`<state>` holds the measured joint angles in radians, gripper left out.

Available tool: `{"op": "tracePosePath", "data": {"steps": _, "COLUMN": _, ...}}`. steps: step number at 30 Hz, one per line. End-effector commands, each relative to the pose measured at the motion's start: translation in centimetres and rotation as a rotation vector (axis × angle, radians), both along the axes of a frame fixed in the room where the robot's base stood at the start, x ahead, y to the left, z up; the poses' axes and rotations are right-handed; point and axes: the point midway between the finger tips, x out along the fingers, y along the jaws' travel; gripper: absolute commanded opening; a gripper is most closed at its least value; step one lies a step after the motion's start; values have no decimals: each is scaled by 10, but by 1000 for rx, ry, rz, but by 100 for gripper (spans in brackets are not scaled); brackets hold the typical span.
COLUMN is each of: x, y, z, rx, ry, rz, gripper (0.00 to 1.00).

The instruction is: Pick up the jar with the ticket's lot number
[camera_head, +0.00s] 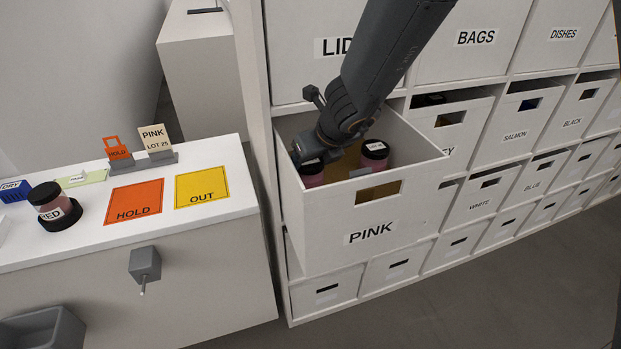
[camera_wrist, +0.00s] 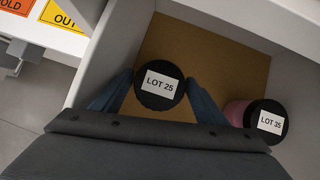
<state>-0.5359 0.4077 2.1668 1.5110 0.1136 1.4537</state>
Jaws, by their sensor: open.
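The ticket (camera_head: 155,139) on the counter reads PINK, LOT 25. The PINK drawer (camera_head: 408,222) is pulled out. Inside it stands a pink jar with a black lid labelled LOT 25, seen in the wrist view (camera_wrist: 160,86) and partly hidden in the head view (camera_head: 311,174). My gripper (camera_wrist: 159,92) is open in the drawer, with one finger on each side of that jar. Whether the fingers touch it, I cannot tell. A second pink jar, its lid labelled LOT 35 (camera_wrist: 268,122), stands to the right, apart from the fingers; it also shows in the head view (camera_head: 374,155).
The drawer's walls stand close around my gripper. The counter at left bears an orange HOLD mat (camera_head: 134,203), a yellow OUT mat (camera_head: 202,187), both empty, and a RED jar (camera_head: 50,203).

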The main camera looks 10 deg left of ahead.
Motion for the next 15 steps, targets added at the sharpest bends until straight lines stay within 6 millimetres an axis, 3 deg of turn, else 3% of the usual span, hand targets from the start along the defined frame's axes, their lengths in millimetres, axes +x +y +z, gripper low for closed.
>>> {"op": "tracePosePath", "data": {"steps": 9, "x": 2, "y": 2, "z": -4, "rx": 0, "ry": 0, "rz": 1, "gripper": 67}}
{"op": "tracePosePath", "data": {"steps": 15, "x": 2, "y": 2, "z": -4, "rx": 0, "ry": 0, "rz": 1, "gripper": 33}}
